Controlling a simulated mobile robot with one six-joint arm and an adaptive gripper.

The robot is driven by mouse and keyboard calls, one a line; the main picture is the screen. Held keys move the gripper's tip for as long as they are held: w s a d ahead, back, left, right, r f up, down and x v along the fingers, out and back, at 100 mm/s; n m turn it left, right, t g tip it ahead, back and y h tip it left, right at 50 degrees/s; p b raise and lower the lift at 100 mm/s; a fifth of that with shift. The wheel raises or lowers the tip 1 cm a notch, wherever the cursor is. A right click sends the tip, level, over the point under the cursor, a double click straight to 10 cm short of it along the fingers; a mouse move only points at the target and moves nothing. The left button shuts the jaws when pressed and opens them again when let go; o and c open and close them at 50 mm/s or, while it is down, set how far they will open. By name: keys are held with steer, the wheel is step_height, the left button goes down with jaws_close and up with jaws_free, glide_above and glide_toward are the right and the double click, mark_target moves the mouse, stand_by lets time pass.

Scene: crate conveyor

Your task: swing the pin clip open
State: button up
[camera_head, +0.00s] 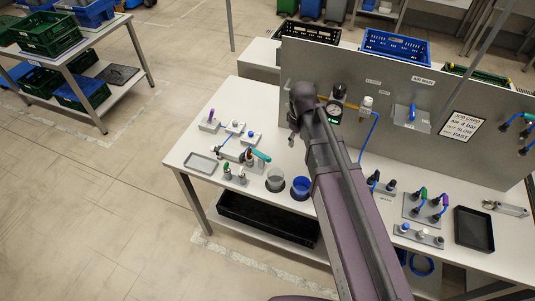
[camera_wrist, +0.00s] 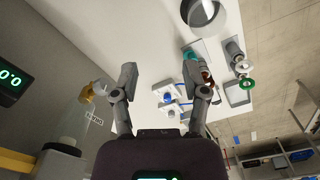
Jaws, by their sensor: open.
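I cannot pick out the pin clip with certainty in either view. My gripper (camera_wrist: 160,70) is open in the wrist view, with its two fingers wide apart and nothing between them. In the head view my gripper (camera_head: 292,138) is largely hidden by the wrist, above the bench and in front of the grey panel. Beyond the fingers, small white blocks with blue tops (camera_wrist: 170,98) lie on the bench; they also show in the head view (camera_head: 235,128). A teal-handled tool (camera_head: 260,155) lies near them and is partly hidden by the right finger in the wrist view.
The grey panel (camera_head: 450,95) stands upright behind the white bench (camera_head: 262,100). A pressure gauge (camera_head: 335,108) and brass fittings are close to my wrist. A grey tray (camera_head: 201,163) lies left.

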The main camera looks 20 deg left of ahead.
mark_target(268, 157)
steer(key=s+a+r+n+p, duration=0.1)
steer(key=a+n, duration=0.2)
steer(key=a, duration=0.7)
steer(key=shift+r+n, duration=0.2)
steer(key=shift+n, duration=0.2)
steer(key=shift+f, duration=0.15)
step_height(268, 157, down, 14)
steer(key=b, duration=1.3)
steer(key=shift+r+b, duration=0.25)
steer(key=shift+b, duration=0.15)
